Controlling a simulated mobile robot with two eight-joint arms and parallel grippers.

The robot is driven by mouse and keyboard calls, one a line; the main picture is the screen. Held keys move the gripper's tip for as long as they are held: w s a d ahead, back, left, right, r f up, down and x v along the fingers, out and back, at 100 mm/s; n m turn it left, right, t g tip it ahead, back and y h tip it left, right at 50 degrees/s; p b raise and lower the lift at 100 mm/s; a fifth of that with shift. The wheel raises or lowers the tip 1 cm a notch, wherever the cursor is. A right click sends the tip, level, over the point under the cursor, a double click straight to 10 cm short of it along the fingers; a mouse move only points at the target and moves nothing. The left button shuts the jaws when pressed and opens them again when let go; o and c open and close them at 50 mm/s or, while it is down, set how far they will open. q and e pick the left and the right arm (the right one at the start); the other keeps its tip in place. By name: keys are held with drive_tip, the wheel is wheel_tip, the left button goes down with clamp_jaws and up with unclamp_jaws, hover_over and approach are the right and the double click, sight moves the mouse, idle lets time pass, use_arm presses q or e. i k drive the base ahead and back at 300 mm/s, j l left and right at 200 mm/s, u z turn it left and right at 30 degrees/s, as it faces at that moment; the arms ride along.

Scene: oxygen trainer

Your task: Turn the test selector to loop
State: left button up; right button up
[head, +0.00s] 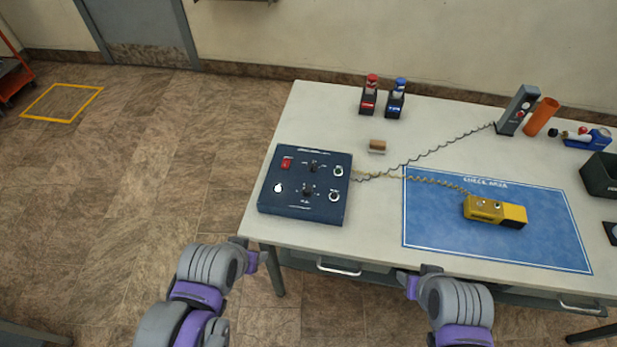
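A dark blue trainer box (305,210) sits at the left end of the table. Its top has a red switch (286,163), an upper black knob (313,167), a lower black knob (308,189), a white round part and two round sockets at the right. The labels are too small to read, so I cannot tell which knob is the test selector or where it points. My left gripper (256,258) is in front of the table's left front edge, apart from the box. My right gripper (407,279) is in front of the table's front edge. Neither gripper's finger opening shows clearly.
Coiled cords run from the box to a yellow device (494,210) on the blue check mat (430,225) and to a grey upright unit (517,110). Red (369,95) and blue (396,98) holders stand at the back. A dark bin (600,176) is at the right.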

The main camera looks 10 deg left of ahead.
sight(312, 168)
drive_tip(key=i+l, duration=0.15)
drive_tip(key=i, duration=0.2)
drive_tip(key=i+u, duration=0.1)
drive_tip(key=u, duration=1.5)
